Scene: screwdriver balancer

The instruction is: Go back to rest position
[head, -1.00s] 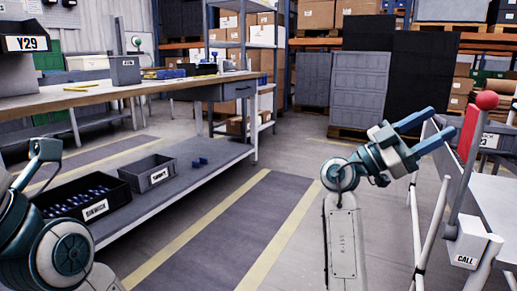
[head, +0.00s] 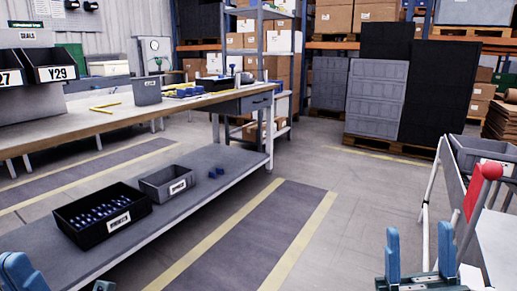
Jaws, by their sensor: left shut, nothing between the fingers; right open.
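My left gripper (head: 18,270) shows at the bottom left corner, cut off by the frame. Its blue fingers are together and nothing shows between them. My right gripper (head: 420,252) is at the bottom right, its two blue fingers pointing up and spread apart, with nothing between them. Most of both arms is outside the picture.
A workbench (head: 120,121) with a lower shelf (head: 210,158) runs along the left. On the shelf are a black bin (head: 112,222) of blue-topped parts and a grey bin (head: 170,183). A white-framed cart (head: 487,222) stands at the right. The floor between is clear.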

